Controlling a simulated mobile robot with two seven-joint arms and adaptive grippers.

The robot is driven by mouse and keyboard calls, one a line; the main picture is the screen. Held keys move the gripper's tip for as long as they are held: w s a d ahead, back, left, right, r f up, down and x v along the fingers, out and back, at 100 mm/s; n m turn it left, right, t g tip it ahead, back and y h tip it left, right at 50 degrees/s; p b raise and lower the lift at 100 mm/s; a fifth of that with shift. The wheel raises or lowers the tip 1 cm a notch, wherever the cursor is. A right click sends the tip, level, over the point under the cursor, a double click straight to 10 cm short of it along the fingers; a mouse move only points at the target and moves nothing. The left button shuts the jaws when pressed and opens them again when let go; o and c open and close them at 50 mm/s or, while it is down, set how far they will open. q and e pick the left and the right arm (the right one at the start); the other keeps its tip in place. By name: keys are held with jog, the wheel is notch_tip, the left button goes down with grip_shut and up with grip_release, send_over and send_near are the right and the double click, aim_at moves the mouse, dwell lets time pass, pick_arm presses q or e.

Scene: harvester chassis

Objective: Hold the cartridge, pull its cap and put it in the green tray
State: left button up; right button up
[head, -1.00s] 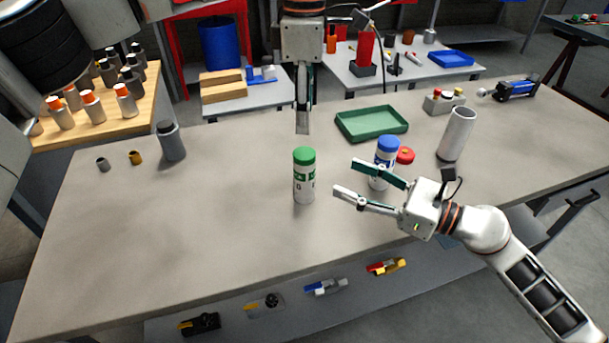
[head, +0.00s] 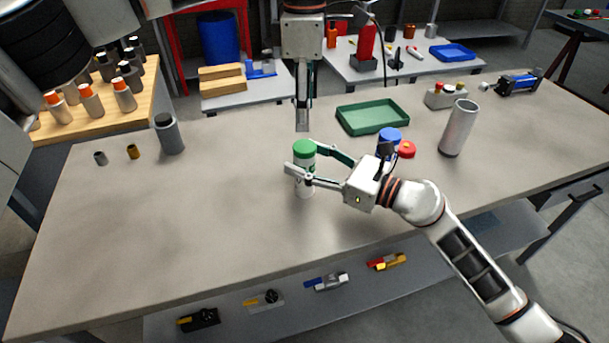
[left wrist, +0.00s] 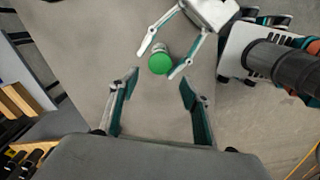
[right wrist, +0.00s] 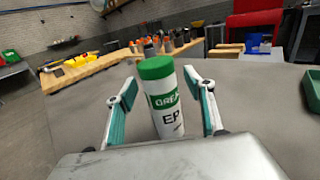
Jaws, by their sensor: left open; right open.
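A white cartridge (head: 304,187) with a green cap (head: 304,147) stands upright on the workbench; its label shows in the right wrist view (right wrist: 168,120). My right gripper (head: 299,172) is open, with its fingers on either side of the cartridge body, below the cap. My left gripper (head: 303,128) is open and empty, pointing down above and just behind the cap. In the left wrist view the green cap (left wrist: 160,62) lies beyond the open left fingers. The green tray (head: 398,127) is empty at the back of the bench.
A blue-capped cartridge (head: 390,136) stands right of the right gripper, partly hidden by it. A red round part (head: 406,150) is beside it. A grey tube (head: 459,128) stands farther right. A grey bottle (head: 169,136) and two small cylinders are at left. The bench's front left is clear.

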jog(key=shift+w+a, duration=0.2)
jog(key=shift+a, duration=0.1)
jog(key=shift+c, duration=0.4)
